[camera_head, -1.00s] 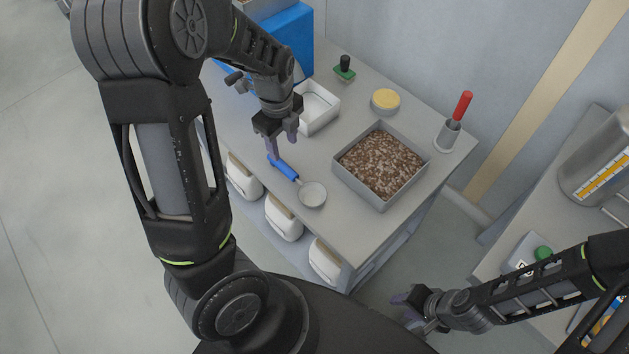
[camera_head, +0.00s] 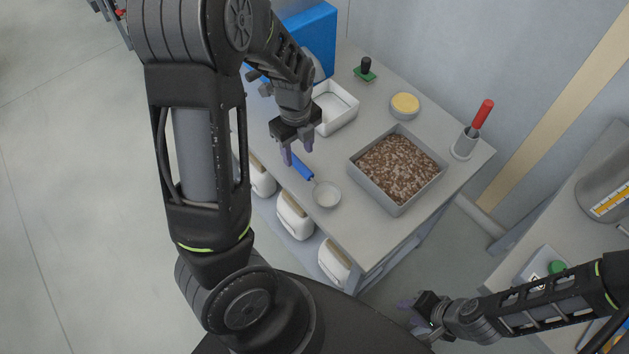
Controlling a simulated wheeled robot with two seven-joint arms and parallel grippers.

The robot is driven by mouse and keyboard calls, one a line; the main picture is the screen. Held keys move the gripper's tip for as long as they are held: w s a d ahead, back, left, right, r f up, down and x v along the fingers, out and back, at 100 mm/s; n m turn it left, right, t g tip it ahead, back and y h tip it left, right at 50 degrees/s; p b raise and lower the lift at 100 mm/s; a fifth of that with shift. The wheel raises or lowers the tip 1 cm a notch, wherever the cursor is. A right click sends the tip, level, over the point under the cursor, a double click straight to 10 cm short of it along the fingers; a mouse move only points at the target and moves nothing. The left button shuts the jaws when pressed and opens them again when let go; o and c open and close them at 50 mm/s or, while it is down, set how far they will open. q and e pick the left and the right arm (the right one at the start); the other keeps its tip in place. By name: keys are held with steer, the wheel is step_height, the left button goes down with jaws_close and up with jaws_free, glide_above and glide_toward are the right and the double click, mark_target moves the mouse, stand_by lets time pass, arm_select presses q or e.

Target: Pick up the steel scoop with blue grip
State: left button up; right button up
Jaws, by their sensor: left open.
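The steel scoop with blue grip lies on the grey bench top near its front left edge. Its round steel bowl (camera_head: 327,195) points toward the front, and its blue grip (camera_head: 303,168) points back toward my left gripper. My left gripper (camera_head: 298,157) is open, with its two fingers pointing down by the back end of the blue grip. The fingers partly cover the grip's end, and I cannot tell whether they touch it. My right gripper (camera_head: 413,312) is low at the right front, away from the bench top, and its finger gap is hard to make out.
A grey tray of brown pellets (camera_head: 378,195) stands right of the scoop. Behind are a white bin (camera_head: 338,110), a yellow-lidded tub (camera_head: 405,105), a green stamp-like item (camera_head: 366,72) and a red-handled tool in a holder (camera_head: 478,122). White containers (camera_head: 295,215) sit below the bench top.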

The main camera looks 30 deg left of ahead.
mark_target(299, 164)
arm_select(q)
steer(key=shift+f, duration=0.1)
step_height(299, 164, down, 5)
steer(key=shift+d+f+p, duration=0.1)
steer(key=shift+d+p, duration=0.05)
steer(key=shift+p, duration=0.15)
steer(key=shift+c, duration=0.4)
jaws_close()
stand_by(0.5)
